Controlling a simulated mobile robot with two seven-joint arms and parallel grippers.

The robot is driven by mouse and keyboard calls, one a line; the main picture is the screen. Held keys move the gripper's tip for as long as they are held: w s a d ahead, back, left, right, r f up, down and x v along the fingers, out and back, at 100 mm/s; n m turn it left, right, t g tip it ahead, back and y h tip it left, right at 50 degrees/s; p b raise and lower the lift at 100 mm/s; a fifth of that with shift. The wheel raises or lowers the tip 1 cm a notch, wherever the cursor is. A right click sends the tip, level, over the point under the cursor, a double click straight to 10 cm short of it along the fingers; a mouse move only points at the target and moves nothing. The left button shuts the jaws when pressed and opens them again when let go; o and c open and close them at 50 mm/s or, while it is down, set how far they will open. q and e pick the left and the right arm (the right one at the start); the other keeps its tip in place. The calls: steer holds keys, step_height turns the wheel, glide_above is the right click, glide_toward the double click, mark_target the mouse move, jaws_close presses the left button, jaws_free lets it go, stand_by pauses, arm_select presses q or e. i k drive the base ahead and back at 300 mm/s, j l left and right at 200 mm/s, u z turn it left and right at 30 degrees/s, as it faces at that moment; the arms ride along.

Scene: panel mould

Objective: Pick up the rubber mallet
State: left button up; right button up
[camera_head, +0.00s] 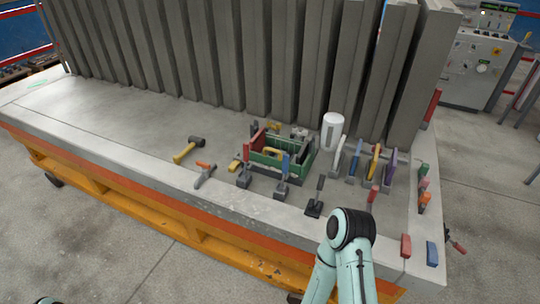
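A mallet with a black head and a yellow handle (183,154) lies on the grey bench top, left of the green tool tote. Its head points to the back right and its handle to the front left. I take it to be the rubber mallet, though the material cannot be told. Nothing touches it. My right arm shows as a bent pale green part with a black joint at the bottom, right of centre, well away from the mallet. Only a scrap of my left arm may show at the bottom left. Neither gripper is in view.
A green tote (285,159) of tools stands right of the mallet. A tool with a red-orange end (204,175) lies before it. Trowels, floats, a white bottle (332,131) and other tools crowd the right side. Tall grey panels (190,60) wall the back. The bench's left is clear.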

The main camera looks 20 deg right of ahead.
mark_target(194, 141)
steer(key=i+j, duration=0.5)
steer(key=i+j+z, duration=0.1)
steer(key=i+j, duration=0.35)
steer(key=j, duration=0.25)
